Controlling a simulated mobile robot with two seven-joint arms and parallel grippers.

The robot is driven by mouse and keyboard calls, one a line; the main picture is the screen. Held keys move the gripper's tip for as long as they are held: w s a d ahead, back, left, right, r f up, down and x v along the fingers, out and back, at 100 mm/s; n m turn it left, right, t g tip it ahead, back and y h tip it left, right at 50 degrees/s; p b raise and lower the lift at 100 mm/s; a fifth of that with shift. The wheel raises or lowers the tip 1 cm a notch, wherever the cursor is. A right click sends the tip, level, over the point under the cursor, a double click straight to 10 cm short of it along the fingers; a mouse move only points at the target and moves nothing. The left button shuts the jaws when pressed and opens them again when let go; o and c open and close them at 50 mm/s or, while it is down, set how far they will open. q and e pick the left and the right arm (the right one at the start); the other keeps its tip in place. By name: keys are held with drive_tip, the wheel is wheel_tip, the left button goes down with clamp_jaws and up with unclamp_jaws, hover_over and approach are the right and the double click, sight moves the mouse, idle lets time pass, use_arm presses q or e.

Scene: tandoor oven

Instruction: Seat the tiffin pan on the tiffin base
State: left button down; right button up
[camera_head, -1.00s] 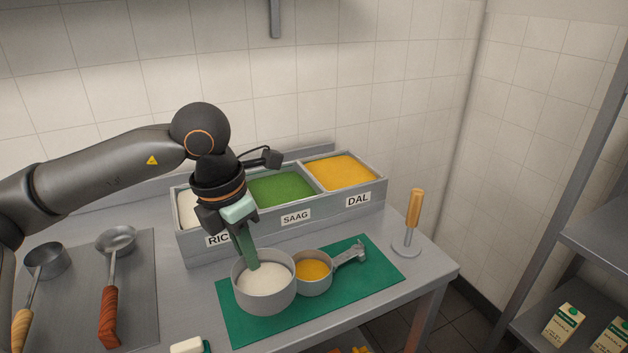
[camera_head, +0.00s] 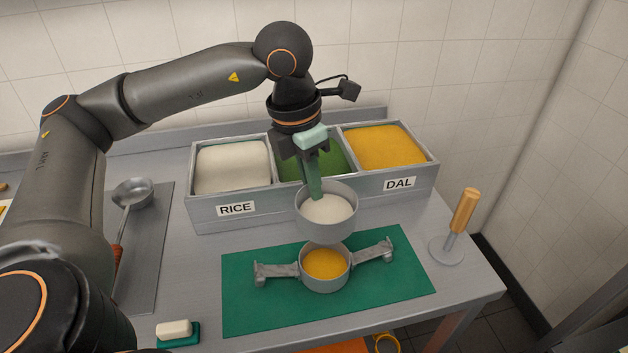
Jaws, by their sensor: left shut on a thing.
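The tiffin pan (camera_head: 326,229) is a round grey metal pan with white rice in it. My left gripper (camera_head: 314,188) reaches down over its far rim and is shut on it, holding it roughly level. The tiffin base (camera_head: 324,284) is a smaller grey bowl of yellow dal with a metal arm on each side, standing on the green mat. The pan is above the base's far side in the picture and just overlaps its far rim; the dal is still visible. The exact height gap is hard to tell. My right gripper is not in view.
A three-part food bin (camera_head: 205,216) with rice, saag and dal stands behind. A masher (camera_head: 463,215) with a wooden handle stands at right. A ladle (camera_head: 132,194) lies on a grey tray at left. A green soap dish (camera_head: 178,340) is at the front.

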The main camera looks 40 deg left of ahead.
sight(313, 210)
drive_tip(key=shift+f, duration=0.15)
use_arm(q)
wheel_tip(313, 210, down, 4)
drive_tip(key=b, duration=0.4)
drive_tip(key=shift+w, duration=0.1)
drive_tip(key=shift+f+b, duration=0.75)
drive_tip(key=shift+f, duration=0.1)
drive_tip(key=shift+f+b, duration=0.35)
drive_tip(key=shift+f, duration=0.05)
drive_tip(key=shift+f+b, duration=0.7)
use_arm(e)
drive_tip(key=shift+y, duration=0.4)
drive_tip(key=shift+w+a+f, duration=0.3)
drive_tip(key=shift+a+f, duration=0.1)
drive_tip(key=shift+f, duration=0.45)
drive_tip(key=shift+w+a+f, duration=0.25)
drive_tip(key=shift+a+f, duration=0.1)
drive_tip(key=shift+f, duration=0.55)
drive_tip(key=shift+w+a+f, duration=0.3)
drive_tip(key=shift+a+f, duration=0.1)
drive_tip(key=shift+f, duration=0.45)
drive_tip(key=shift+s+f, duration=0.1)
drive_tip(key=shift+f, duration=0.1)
use_arm(q)
drive_tip(key=shift+f+b, duration=1.05)
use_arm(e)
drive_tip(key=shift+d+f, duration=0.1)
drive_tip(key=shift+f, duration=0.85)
